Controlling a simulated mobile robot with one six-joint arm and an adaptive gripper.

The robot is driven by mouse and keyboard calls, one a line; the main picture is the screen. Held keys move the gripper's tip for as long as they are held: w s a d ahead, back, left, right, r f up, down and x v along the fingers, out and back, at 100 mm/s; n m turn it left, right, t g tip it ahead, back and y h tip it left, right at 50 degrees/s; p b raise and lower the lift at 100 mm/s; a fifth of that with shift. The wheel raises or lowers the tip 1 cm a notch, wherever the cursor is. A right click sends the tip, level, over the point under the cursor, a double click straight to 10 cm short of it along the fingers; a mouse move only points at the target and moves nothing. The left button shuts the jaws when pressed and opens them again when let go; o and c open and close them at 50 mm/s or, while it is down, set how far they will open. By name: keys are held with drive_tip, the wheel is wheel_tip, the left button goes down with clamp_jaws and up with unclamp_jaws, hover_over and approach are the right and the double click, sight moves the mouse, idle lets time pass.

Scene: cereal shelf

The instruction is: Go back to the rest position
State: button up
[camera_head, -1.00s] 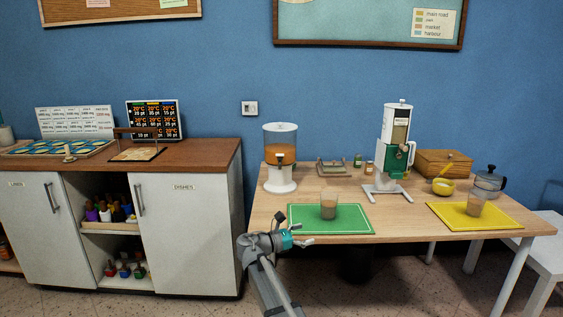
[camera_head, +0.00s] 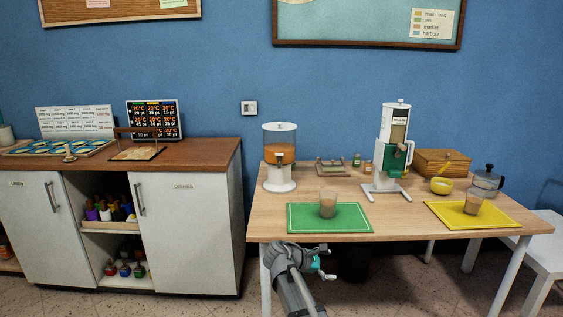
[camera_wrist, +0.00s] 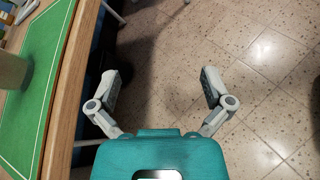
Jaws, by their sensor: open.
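My gripper (camera_head: 322,268) is in front of the table's front edge, below the table top, in the head view. In the wrist view my gripper (camera_wrist: 163,88) shows its two fingers spread wide with nothing between them, only floor beyond. A glass with brownish content (camera_head: 328,204) stands on the green mat (camera_head: 350,219). The mat (camera_wrist: 42,90) and part of a glass (camera_wrist: 12,70) also show at the left of the wrist view. A second glass (camera_head: 473,202) stands on the yellow mat (camera_head: 498,218).
A white cabinet (camera_head: 185,240) stands left. Floor in front of the table is clear.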

drive_tip(key=s+d+f+m+g+y, duration=0.1)
drive_tip(key=s+f+m+g+y, duration=0.1)
drive_tip(key=s+f+m+y, duration=0.55)
drive_tip(key=s+d+f+m+g+y, duration=0.1)
drive_tip(key=s+f+m+g+y, duration=0.3)
drive_tip(key=s+m, duration=0.65)
wheel_tip(320, 180, up, 30)
drive_tip(key=n+t+y+p, duration=0.1)
drive_tip(key=n+t+p, duration=0.1)
drive_tip(key=p, duration=2.8)
drive_tip(key=shift+s+r, duration=0.25)
drive_tip(key=shift+s, duration=0.2)
